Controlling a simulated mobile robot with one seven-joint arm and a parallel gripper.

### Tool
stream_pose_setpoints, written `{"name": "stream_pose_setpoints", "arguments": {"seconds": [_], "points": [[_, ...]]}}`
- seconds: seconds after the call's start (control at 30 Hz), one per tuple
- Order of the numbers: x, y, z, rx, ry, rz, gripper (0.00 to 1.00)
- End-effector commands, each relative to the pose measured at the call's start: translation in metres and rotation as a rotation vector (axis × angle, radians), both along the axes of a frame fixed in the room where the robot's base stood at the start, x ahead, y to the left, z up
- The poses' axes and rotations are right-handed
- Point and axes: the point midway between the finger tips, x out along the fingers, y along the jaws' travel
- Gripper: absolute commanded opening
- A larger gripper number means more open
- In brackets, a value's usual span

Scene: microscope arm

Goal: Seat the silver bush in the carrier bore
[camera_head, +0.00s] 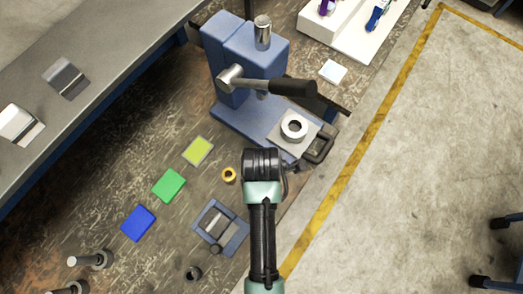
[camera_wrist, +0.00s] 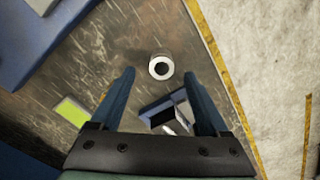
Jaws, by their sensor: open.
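The silver bush (camera_wrist: 152,67) stands upright on the bench, its dark hole facing up, in the wrist view. It lies between and beyond my two spread fingertips, untouched as far as I can see. My gripper (camera_wrist: 159,73) is open and empty above the bench. In the head view my gripper (camera_head: 263,162) points downward, its fingers hidden, and my arm seems to cover the bush. The pale round carrier (camera_head: 284,125) with a dark bore sits on the blue press's base plate, up and right of my gripper. The bore looks empty.
The blue press (camera_head: 233,48) has a black-handled lever (camera_head: 292,87) over its base. A gold ring (camera_head: 229,175) lies left of my gripper. A blue-grey fixture (camera_head: 235,238) stands beside my arm. Yellow-green (camera_head: 198,151), green (camera_head: 169,185) and blue (camera_head: 138,223) pads lie left.

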Motion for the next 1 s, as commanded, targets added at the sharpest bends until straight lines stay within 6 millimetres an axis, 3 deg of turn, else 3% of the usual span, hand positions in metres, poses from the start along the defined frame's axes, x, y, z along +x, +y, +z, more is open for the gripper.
{"name": "stream_pose_setpoints", "arguments": {"seconds": [0.3, 0.6, 1.0], "points": [[-0.004, 0.0, -0.04, 0.0, 0.003, 0.0, 0.79], [-0.004, 0.0, -0.044, 0.0, 0.0, 0.0, 0.77], [-0.004, 0.0, -0.043, 0.0, 0.0, 0.0, 0.05]]}}
